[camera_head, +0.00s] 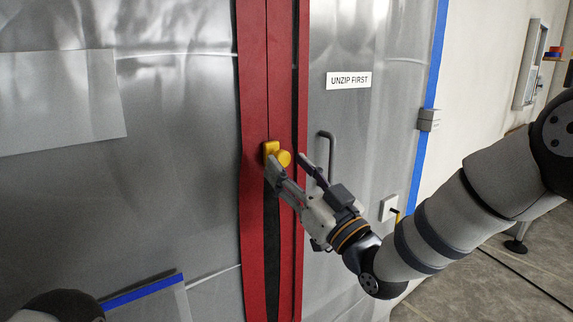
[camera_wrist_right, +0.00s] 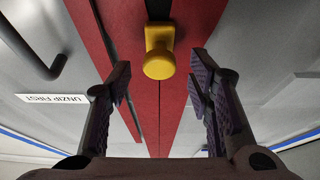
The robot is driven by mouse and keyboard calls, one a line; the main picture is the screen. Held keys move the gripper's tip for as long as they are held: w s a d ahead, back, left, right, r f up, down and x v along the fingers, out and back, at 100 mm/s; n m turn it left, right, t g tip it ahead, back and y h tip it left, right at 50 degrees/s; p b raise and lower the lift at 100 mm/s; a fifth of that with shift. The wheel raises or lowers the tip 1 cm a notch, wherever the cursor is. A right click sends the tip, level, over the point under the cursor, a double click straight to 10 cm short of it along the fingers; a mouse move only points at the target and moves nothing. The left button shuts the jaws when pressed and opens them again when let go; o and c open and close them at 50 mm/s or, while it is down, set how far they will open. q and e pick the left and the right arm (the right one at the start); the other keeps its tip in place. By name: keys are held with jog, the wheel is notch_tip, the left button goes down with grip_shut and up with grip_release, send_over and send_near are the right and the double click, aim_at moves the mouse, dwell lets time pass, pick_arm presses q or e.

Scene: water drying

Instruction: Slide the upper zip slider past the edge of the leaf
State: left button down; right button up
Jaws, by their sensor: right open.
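The yellow zip slider (camera_head: 269,149) with its round knob (camera_head: 284,158) sits on the red zip strip (camera_head: 252,90). Below it a black gap (camera_head: 271,250) widens downward; above it the strip shows a thin seam. My right gripper (camera_head: 289,167) is open at the slider, with one finger just below it and the other to the right of the knob. In the right wrist view the knob (camera_wrist_right: 158,64) lies between the open fingers (camera_wrist_right: 161,72), apart from both. The grey leaf (camera_head: 345,120) is right of the strip. My left gripper is out of view.
The leaf carries a grey handle (camera_head: 326,150) close to my right gripper and an "UNZIP FIRST" label (camera_head: 349,80). Blue tape (camera_head: 436,60) runs down at the right. A small wall box (camera_head: 390,207) is near my right forearm. Grey sheeting (camera_head: 180,130) fills the left.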

jog(key=shift+x, duration=0.85)
jog(key=shift+c, duration=0.2)
grip_shut()
